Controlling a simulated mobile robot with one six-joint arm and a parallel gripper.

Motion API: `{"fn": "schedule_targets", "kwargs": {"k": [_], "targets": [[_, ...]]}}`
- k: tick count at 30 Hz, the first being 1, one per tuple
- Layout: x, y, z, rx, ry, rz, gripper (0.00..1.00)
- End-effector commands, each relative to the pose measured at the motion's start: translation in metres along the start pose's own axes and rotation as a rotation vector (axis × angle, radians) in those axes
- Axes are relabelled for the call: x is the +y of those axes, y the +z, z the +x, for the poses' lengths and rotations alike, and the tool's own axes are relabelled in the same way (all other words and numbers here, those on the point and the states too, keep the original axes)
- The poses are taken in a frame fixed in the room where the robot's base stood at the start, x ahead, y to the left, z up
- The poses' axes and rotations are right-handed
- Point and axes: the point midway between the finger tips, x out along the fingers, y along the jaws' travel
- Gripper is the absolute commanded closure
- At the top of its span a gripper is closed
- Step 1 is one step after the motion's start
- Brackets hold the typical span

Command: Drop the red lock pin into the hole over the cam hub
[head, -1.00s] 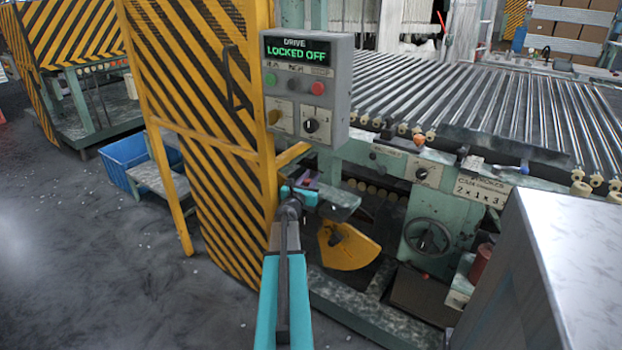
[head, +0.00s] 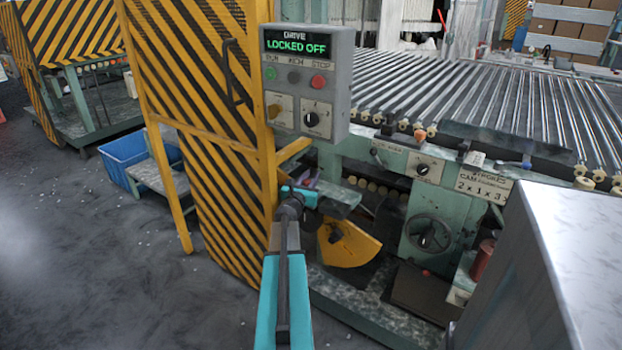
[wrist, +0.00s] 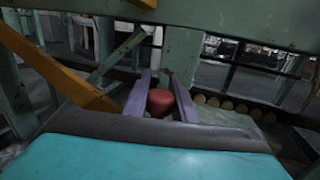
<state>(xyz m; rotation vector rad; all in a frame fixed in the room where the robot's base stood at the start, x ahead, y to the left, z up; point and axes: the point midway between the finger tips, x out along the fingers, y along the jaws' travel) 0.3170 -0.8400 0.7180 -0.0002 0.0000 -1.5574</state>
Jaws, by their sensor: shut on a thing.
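The red lock pin (wrist: 160,103) shows in the wrist view as a short red cylinder between the two grey-purple fingers of my gripper (wrist: 160,90). My gripper is shut on it. In the head view my gripper (head: 311,181) is small and mostly behind its own teal wrist, and I cannot make out the pin there. It is beside the green machine frame, above and left of the yellow cam plate (head: 350,246). The cam hub and the hole over it cannot be made out in either view.
A striped yellow guard (head: 210,130) stands left of my arm. A grey control box (head: 306,85) reading LOCKED OFF hangs above my gripper. In the wrist view a green beam (wrist: 230,20) crosses the top and a yellow bar (wrist: 55,70) runs at left.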

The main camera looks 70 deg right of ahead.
Motion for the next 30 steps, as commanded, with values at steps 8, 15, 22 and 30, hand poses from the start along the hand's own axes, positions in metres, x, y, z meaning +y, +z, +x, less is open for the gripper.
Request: {"fn": "schedule_targets", "kwargs": {"k": [8,15,22,30], "targets": [[0.0,-0.005,0.0,0.0,0.0,0.0,0.99],[0.0,-0.009,0.0,0.0,0.0,0.0,0.99],[0.0,-0.013,0.0,0.0,0.0,0.0,0.99],[0.0,-0.017,0.0,0.0,0.0,0.0,0.99]]}}
